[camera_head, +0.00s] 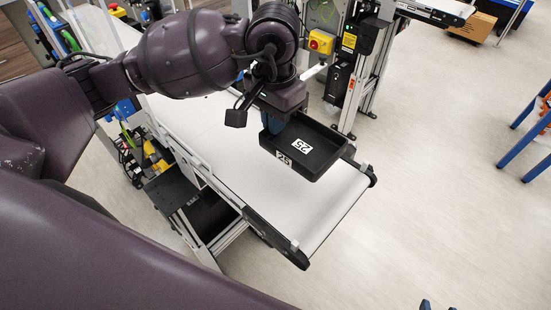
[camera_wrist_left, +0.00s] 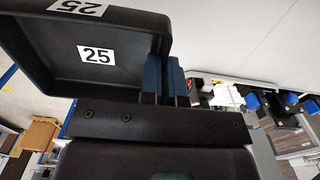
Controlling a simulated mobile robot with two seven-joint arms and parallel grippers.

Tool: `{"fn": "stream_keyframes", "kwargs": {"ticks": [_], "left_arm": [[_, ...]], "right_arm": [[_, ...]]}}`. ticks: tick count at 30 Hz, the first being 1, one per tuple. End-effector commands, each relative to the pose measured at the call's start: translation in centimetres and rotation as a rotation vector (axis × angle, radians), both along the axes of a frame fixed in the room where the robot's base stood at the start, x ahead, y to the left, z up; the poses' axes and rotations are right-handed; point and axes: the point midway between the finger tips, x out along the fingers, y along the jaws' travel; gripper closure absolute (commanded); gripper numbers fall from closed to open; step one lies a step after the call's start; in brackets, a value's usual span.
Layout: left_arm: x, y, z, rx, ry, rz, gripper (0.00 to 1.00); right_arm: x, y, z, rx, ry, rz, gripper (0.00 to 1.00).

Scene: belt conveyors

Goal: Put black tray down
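The black tray (camera_head: 322,163) is shallow and rectangular, with white "25" labels on its floor and outer wall. It is over the end of the white conveyor belt, and I cannot tell whether it touches the belt. My left gripper (camera_head: 273,122) is shut on the tray's left wall. In the left wrist view the blue fingers (camera_wrist_left: 167,80) pinch the wall of the tray (camera_wrist_left: 110,25), which looks empty. Two blue tips, seemingly my right gripper (camera_head: 438,306), show apart at the bottom edge of the head view; the rest is out of frame.
The white conveyor belt (camera_head: 232,150) runs under the tray, with bare belt around it. A machine post with a yellow switch box (camera_head: 321,42) stands behind. A cardboard box (camera_head: 473,27) and blue-legged furniture (camera_head: 528,135) are to the right; the floor between is clear.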

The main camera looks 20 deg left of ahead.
Motion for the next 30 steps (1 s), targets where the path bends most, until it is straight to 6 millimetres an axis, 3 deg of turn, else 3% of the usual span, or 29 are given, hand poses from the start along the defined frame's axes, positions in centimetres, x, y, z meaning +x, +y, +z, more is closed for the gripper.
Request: {"fn": "stream_keyframes", "kwargs": {"ticks": [3, 7, 16, 24, 30], "left_arm": [[-0.1, 0.0, -2.9, -0.002, 0.004, 0.001, 1.00], [0.0, 0.0, -5.0, -0.001, 0.003, 0.002, 1.00], [0.0, 0.0, -6.7, -0.001, 0.000, 0.000, 1.00], [0.0, 0.0, -10.3, -0.001, 0.003, 0.001, 1.00], [0.0, 0.0, -10.3, 0.000, -0.001, 0.001, 1.00]], "right_arm": [[0.5, 0.1, -0.5, 0.001, -0.011, 0.003, 0.48], [0.9, 0.2, -0.8, 0.001, -0.019, 0.005, 0.48], [1.2, 0.2, -1.0, 0.000, -0.025, 0.007, 0.48], [0.5, 0.1, -2.8, 0.000, -0.007, 0.004, 0.48], [-0.1, 0.0, -3.3, 0.000, 0.009, 0.000, 0.48]]}}
